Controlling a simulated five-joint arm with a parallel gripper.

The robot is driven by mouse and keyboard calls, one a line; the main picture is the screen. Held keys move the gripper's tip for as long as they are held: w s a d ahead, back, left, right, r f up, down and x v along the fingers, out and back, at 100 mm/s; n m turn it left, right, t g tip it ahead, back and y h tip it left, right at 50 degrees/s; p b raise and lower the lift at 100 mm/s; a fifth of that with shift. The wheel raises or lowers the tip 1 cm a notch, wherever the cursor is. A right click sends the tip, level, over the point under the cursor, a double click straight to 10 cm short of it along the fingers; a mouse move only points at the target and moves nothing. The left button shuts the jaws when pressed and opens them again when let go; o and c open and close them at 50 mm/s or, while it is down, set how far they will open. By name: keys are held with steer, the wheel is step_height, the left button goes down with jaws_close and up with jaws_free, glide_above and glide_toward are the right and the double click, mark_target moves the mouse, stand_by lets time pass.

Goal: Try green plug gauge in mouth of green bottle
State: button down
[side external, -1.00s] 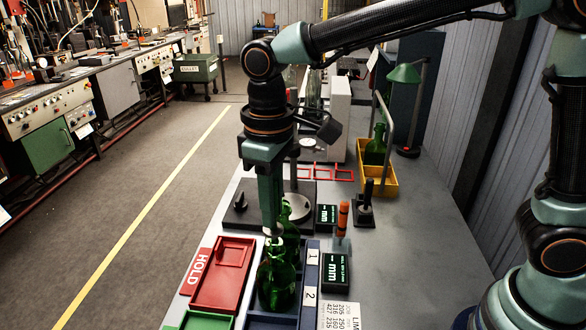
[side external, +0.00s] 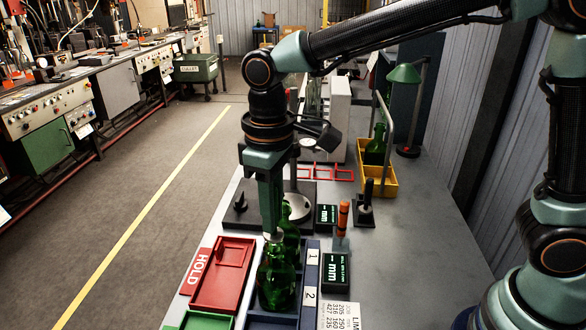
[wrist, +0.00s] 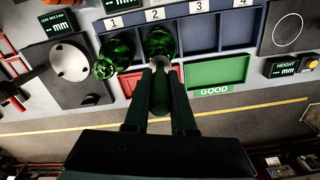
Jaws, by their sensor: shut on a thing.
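My gripper (side external: 273,232) points down over the green bottle (side external: 277,280) in slot 2 of the blue tray. In the wrist view, my gripper (wrist: 160,72) is shut on the green plug gauge (wrist: 160,96), whose green handle lies between the fingers. The gauge's pale tip is at the bottle's mouth; I cannot tell whether it is inside. The same bottle also shows in the wrist view (wrist: 160,40), upright. A second green bottle (wrist: 119,52) is in slot 1, beside it.
The red HOLD tray (side external: 222,285) and the green GOOD tray (wrist: 218,73) lie along the blue tray (side external: 310,275). An orange-handled gauge (side external: 342,217) and a black-handled one (side external: 368,188) stand to the right. Another green bottle (side external: 376,147) stands in the yellow bin (side external: 378,182).

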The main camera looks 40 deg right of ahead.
steer(key=shift+f, duration=0.7)
stand_by(1.5)
steer(key=shift+r, duration=0.1)
steer(key=shift+r, duration=2.7)
